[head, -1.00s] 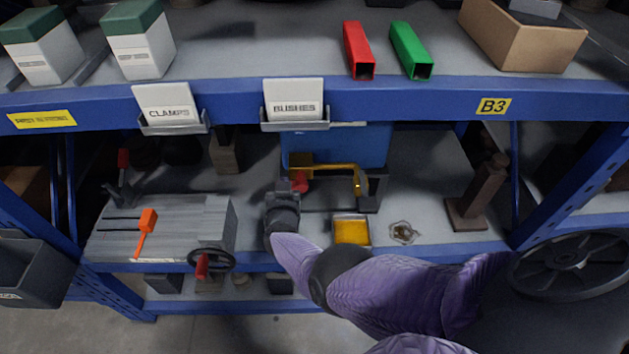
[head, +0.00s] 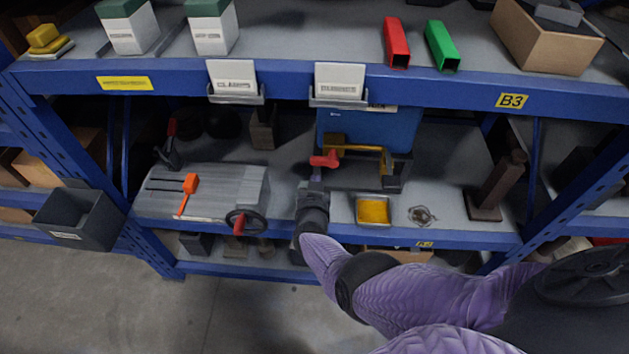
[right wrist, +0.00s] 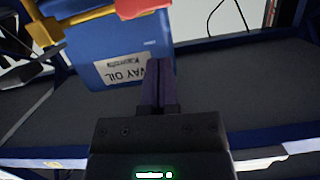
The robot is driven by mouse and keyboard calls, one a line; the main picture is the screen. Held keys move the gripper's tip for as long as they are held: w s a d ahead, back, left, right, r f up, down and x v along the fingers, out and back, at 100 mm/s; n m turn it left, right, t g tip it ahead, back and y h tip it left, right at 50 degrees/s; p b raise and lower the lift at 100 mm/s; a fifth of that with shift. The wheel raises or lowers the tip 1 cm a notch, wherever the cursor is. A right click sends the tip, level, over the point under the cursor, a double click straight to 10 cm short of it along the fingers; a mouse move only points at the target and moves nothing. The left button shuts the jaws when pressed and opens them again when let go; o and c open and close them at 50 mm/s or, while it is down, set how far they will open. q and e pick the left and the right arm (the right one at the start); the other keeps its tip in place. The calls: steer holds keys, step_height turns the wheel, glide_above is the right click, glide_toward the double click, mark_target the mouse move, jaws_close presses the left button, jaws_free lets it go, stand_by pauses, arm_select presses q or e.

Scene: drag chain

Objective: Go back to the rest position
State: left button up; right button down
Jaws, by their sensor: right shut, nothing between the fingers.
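My right gripper (head: 316,184) is over the middle shelf in the head view, its arm coming in from the lower right. In the right wrist view its fingers (right wrist: 159,82) are together with nothing between them. They point toward a blue way oil container (right wrist: 120,50), which also stands behind the gripper in the head view (head: 365,135). A yellow and red tool (head: 352,155) is just beyond the gripper; I cannot tell whether they touch. My left gripper is not in view.
The blue shelf edge (head: 440,240) runs below the gripper. A yellow tray (head: 373,211) and a metal ring (head: 421,215) sit to its right.

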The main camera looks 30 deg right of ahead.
steer(key=s+a+f+n+g+y+b, duration=0.1)
steer(key=s+a+f+n+g+y, duration=0.15)
steer(key=s+f, duration=0.65)
steer(key=s+a+f+n+g+y, duration=0.2)
steer(key=s+f+n+y, duration=0.2)
steer(key=s+f, duration=0.45)
steer(key=s+f+n+g, duration=0.1)
steer(key=s+f+g, duration=0.2)
steer(key=s, duration=1)
steer(key=s+f+n+g, duration=0.2)
steer(key=s+g, duration=0.3)
steer(key=s, duration=0.8)
steer(key=shift+s+d+f+y+b, duration=0.15)
steer(key=shift+s+f+y+b, duration=0.3)
steer(key=shift+f, duration=0.25)
steer(key=shift+w, duration=0.1)
